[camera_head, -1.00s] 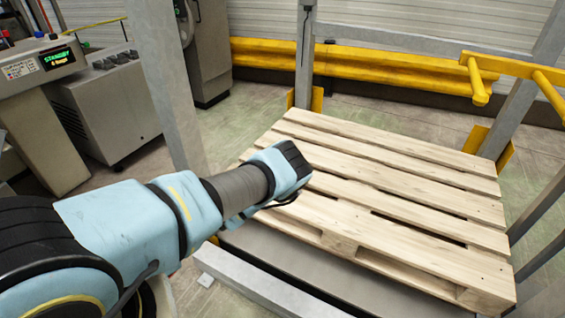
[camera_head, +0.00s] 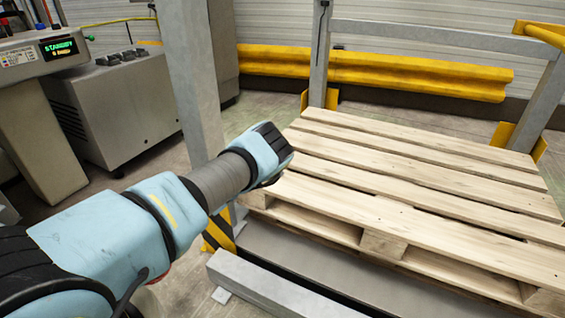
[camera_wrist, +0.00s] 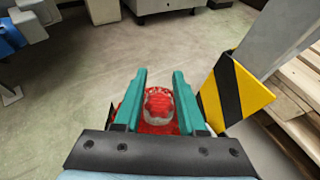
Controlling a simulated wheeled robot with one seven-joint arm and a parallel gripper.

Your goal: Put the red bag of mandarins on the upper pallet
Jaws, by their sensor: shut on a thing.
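The wooden pallet (camera_head: 420,190) lies in a metal frame at the right of the head view, its slatted top bare. A corner of it shows at the right of the wrist view (camera_wrist: 297,82). The red bag of mandarins (camera_wrist: 158,105) is between the teal fingers of my gripper (camera_wrist: 159,85) in the wrist view. My gripper is shut on the bag, and the fingers hide parts of it. In the head view my arm reaches toward the pallet's left edge. The gripper and bag are hidden there behind the arm.
A grey upright post (camera_head: 195,80) stands left of the pallet. A black-and-yellow striped guard (camera_wrist: 235,90) is just right of my gripper. A yellow rail (camera_head: 420,75) runs behind the pallet. A machine with a display (camera_head: 58,50) stands at the left.

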